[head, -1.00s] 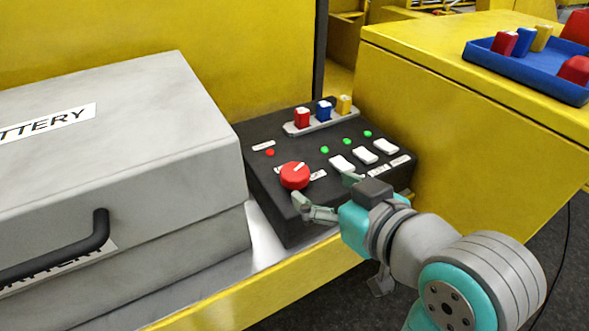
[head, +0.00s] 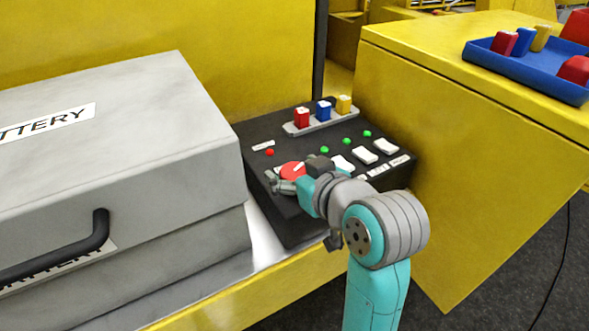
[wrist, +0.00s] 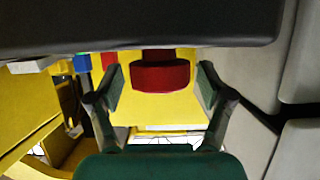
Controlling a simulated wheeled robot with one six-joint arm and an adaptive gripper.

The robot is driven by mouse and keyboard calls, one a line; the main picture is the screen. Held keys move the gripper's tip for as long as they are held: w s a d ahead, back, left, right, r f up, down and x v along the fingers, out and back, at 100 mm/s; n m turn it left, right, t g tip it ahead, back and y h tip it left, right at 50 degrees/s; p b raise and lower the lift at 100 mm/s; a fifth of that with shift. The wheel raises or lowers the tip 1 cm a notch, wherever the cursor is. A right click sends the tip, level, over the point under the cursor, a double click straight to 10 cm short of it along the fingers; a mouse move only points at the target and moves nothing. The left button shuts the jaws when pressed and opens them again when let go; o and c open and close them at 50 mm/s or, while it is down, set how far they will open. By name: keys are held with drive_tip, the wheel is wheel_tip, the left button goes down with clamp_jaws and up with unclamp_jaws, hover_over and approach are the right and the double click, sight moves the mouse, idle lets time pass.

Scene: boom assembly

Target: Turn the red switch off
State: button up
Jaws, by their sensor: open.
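The red switch (head: 291,171) is a round red knob with a white mark, on the left front of the black control panel (head: 278,207). It also shows in the wrist view (wrist: 160,76), between the two fingers. My gripper (head: 290,180) is at the switch in the head view and hides part of it. In the wrist view my gripper (wrist: 159,88) is open, with one finger on each side of the switch and a visible gap to each. A small red light (head: 269,152) shows behind the switch on the panel.
White rocker switches (head: 365,155) and green lights (head: 347,141) are to the right on the panel. Red, blue (head: 323,111) and yellow blocks stand at its back. The grey battery box (head: 210,140) is close on the left. A blue tray (head: 550,80) is at upper right.

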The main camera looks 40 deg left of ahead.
drive_tip(key=c, duration=1.2)
drive_tip(key=shift+s+a+m+t+h, duration=0.1)
drive_tip(key=shift+m+t+h, duration=0.8)
drive_tip(key=shift+m+t, duration=0.3)
drive_tip(key=shift+m+t+h, duration=0.7)
drive_tip(key=shift+m+t, duration=0.1)
drive_tip(key=shift+m, duration=0.2)
drive_tip(key=o, duration=1.2)
